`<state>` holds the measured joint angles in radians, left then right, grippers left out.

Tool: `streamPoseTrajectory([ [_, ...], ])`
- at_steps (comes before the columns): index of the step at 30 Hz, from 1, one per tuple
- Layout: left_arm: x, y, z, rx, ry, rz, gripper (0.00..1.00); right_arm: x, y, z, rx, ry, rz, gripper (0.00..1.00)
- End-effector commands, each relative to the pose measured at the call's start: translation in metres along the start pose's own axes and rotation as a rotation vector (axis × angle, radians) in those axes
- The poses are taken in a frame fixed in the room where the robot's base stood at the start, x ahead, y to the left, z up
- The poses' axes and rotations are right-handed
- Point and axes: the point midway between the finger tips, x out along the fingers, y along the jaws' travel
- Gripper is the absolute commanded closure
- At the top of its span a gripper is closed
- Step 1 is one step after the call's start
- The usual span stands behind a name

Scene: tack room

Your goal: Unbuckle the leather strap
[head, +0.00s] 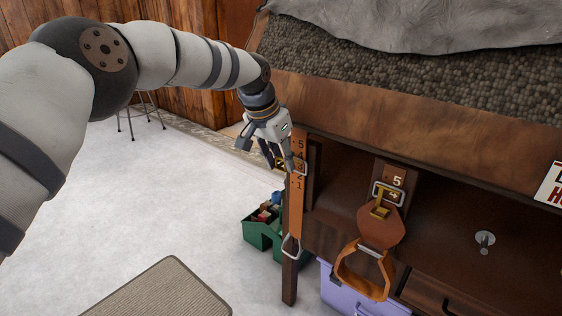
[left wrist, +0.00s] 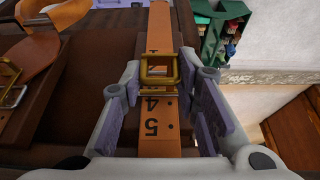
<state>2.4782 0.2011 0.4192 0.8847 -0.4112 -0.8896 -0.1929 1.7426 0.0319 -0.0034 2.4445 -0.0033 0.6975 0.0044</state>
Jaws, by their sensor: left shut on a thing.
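The leather strap (head: 297,210) is tan, marked with numbers, and hangs down the left front of a dark wooden cabinet. Its brass buckle (left wrist: 160,72) shows in the left wrist view, around the strap just beyond the 4. The strap (left wrist: 158,28) runs on past it. My left gripper (head: 287,163) is at the strap's upper part, at buckle height. In the left wrist view its fingers (left wrist: 165,88) stand on either side of the strap and buckle, shut on the strap at the buckle. The exact contact is partly hidden. My right gripper is not in view.
A second strap with a buckle (head: 388,194) and a wooden stirrup (head: 362,275) hangs to the right. A green caddy (head: 262,236) and a lilac bin (head: 345,297) stand low by the cabinet. Pale floor (head: 120,215) at left is mostly clear, with a mat (head: 160,292).

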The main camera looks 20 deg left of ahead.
Motion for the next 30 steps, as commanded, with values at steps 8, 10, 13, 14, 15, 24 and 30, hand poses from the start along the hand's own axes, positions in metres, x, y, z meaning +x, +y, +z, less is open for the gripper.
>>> streamPoseTrajectory([
  [8, 0.001, 0.001, 0.002, 0.0, -0.009, 0.002, 0.99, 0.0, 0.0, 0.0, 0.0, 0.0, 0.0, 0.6],
  [10, 0.001, 0.001, 0.002, 0.0, -0.009, 0.002, 0.99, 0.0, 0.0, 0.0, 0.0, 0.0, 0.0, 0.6],
  [13, 0.001, 0.001, 0.002, 0.0, -0.008, 0.002, 0.53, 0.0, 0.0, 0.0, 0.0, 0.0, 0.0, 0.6],
  [14, 0.001, 0.001, 0.002, 0.0, -0.008, 0.002, 0.52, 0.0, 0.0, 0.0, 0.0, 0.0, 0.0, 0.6],
  [15, 0.001, 0.001, 0.001, 0.0, -0.007, 0.002, 0.52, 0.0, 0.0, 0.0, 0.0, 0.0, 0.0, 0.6],
  [24, -0.007, 0.0, 0.0, 0.0, -0.002, 0.0, 0.52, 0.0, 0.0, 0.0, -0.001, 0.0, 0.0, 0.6],
  [30, -0.058, 0.0, -0.001, -0.001, 0.0, 0.0, 0.52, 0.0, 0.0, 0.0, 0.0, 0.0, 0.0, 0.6],
])
